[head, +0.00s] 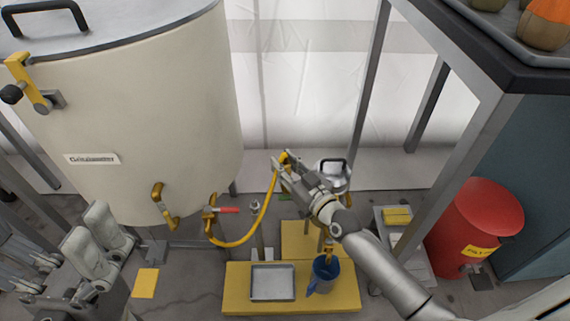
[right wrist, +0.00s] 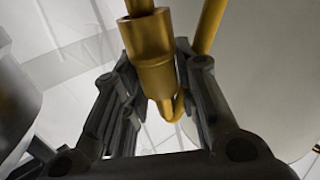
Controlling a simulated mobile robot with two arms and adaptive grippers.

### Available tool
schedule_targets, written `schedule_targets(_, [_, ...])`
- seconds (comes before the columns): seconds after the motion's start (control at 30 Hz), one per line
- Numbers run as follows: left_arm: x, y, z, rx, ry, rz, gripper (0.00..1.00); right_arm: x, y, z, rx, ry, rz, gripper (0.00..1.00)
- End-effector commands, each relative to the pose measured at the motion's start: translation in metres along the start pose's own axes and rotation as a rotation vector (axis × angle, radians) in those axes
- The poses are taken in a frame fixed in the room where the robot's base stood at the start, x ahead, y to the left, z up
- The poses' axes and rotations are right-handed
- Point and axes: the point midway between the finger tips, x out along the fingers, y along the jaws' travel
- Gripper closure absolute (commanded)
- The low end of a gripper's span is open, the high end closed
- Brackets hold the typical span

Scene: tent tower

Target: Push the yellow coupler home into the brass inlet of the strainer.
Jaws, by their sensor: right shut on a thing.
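My right gripper (head: 284,168) is shut on the yellow coupler (right wrist: 152,75) at the end of the yellow hose (head: 262,212). In the right wrist view the coupler stands between the two dark fingers, with a narrower yellow piece above it. I cannot tell whether that piece is the brass inlet. The steel strainer (head: 334,184), with a black handle, is beside and partly behind my right gripper. Its inlet is not clearly visible in the head view. The join between coupler and inlet cannot be made out.
The hose loops down to a red-handled valve (head: 212,211) by the large cream tank (head: 130,110). A blue jug (head: 326,272) and a shallow metal tray (head: 272,282) stand on a yellow platform (head: 236,294). A metal post (head: 370,80) and a red bin (head: 478,218) are at right.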

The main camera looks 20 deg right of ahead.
Motion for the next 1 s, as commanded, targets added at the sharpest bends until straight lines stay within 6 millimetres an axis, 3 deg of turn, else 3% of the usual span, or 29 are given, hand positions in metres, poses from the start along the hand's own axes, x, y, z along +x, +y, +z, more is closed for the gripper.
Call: schedule_targets(1.0, [-0.015, 0.0, 0.003, 0.0, 0.0, 0.0, 0.0, 0.0, 0.0, 0.02, 0.0, -0.001, 0.0, 0.95])
